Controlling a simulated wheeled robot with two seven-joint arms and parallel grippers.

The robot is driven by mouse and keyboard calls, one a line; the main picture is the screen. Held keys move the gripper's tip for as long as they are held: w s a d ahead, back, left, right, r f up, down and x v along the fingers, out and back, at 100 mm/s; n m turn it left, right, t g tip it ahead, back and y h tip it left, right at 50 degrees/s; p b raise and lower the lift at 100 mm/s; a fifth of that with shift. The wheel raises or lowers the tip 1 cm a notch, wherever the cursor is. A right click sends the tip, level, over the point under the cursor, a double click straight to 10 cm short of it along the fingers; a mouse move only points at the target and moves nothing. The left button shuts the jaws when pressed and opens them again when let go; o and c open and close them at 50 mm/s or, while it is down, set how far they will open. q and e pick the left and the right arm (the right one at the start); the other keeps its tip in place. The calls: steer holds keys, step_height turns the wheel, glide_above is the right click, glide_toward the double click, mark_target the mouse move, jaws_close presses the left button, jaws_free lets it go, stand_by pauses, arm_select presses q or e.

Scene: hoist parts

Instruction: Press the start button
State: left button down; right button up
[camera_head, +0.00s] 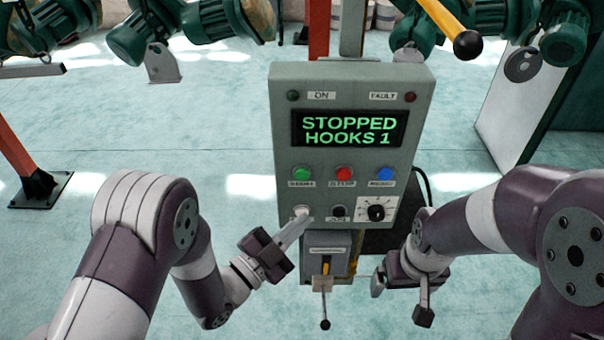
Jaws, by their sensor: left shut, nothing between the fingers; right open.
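A grey control panel (283,140) stands upright in the middle of the head view. Its display (349,129) reads "STOPPED HOOKS 1". A green button (302,173), a red button (344,173) and a blue button (386,173) sit in a row below it. The lower row has a pale button (302,211), a black button (339,211) and a black rotary knob (376,212). The button labels are too blurred to read surely. My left gripper (301,225) is shut and empty, its tips at the pale button; contact is unclear. My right gripper (401,298) is open, below the panel's right side.
A small box with a lever (325,300) hangs under the panel, between my grippers. A yellow bar with a black ball end (466,44) juts in at the top right. Green motor units (130,42) hang along the top. An orange post (18,150) stands left.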

mark_target(302, 174)
arm_select(q)
steer(key=w+b, duration=0.1)
steer(key=w, duration=0.7)
steer(key=shift+w, duration=0.2)
steer(key=shift+w, duration=0.1)
steer(key=shift+b, duration=0.3)
stand_by(1.5)
steer(key=shift+w, duration=0.4)
